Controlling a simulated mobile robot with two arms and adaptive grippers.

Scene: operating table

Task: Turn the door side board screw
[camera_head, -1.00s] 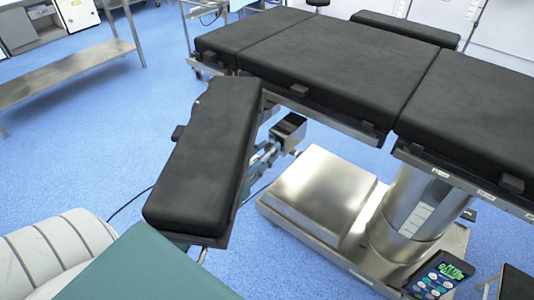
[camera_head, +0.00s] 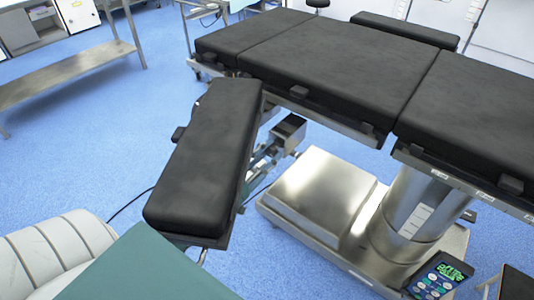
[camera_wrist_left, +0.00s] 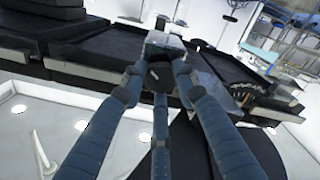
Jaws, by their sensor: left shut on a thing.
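The side board (camera_head: 205,160) is a long black pad angled out from the operating table (camera_head: 330,62). A metal block (camera_head: 289,130) sits at its inner side, near the table's edge. My left gripper (camera_head: 268,155) shows only in part, behind the board and beside the block. In the left wrist view, the blue fingers of my left gripper (camera_wrist_left: 158,76) close in around a small dark screw knob (camera_wrist_left: 160,74) under the metal block (camera_wrist_left: 165,45). The fingers are shut on the knob. How far it is turned cannot be told. My right gripper is not in view.
The table's steel column (camera_head: 405,205) and base (camera_head: 320,195) stand right of the board. A keypad (camera_head: 440,275) is at lower right. A teal surface (camera_head: 145,268) fills the lower left. Blue floor (camera_head: 100,150) is free left of the board.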

